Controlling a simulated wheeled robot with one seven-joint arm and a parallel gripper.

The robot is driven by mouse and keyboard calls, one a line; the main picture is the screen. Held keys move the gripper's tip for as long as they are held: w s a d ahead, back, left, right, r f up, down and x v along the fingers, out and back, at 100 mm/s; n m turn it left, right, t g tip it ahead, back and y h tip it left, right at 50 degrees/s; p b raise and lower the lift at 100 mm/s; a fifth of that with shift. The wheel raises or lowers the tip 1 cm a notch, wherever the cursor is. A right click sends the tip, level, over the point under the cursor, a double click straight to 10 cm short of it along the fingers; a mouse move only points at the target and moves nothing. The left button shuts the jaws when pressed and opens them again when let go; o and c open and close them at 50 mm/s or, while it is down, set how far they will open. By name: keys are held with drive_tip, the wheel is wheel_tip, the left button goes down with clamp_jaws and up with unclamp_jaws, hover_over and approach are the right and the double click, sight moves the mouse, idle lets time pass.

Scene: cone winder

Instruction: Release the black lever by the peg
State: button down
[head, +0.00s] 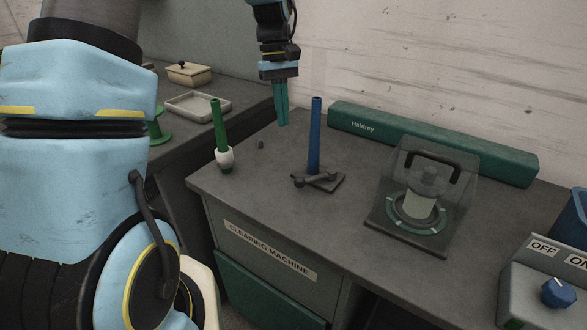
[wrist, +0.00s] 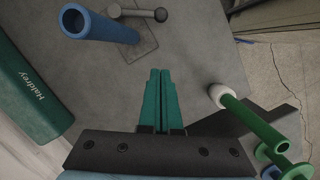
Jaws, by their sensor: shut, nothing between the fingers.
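The black lever (head: 313,181) lies low at the foot of an upright blue peg (head: 316,135), on a dark square base plate (head: 328,186). In the wrist view the lever (wrist: 137,14) shows at the top edge, with a round knob at its right end, beside the blue peg (wrist: 100,26). My gripper (head: 283,122) points down above the bench, left of and behind the blue peg, apart from it and from the lever. In the wrist view my gripper's green fingers (wrist: 160,72) are together with nothing between them.
A green tube in a white collar (head: 224,155) stands left of the peg. A clear cover with a black handle (head: 425,178) stands right. A long green Haldrey box (head: 430,143) lies along the wall. An OFF/ON switch box (head: 545,285) is at lower right.

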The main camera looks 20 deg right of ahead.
sight(315, 178)
drive_tip(key=shift+d, duration=0.15)
drive_tip(key=shift+f, duration=0.1)
drive_tip(key=p+x, duration=0.2)
drive_tip(key=x, duration=0.8)
drive_tip(key=shift+s, duration=0.1)
drive_tip(key=shift+s+p, duration=0.4)
drive_tip(key=shift+s, duration=0.8)
drive_tip(key=shift+s+d+f, duration=0.1)
drive_tip(key=shift+s+f, duration=0.2)
drive_tip(key=shift+s, duration=0.4)
drive_tip(key=shift+s, duration=0.1)
drive_tip(key=shift+s+n, duration=0.2)
drive_tip(key=shift+n, duration=0.2)
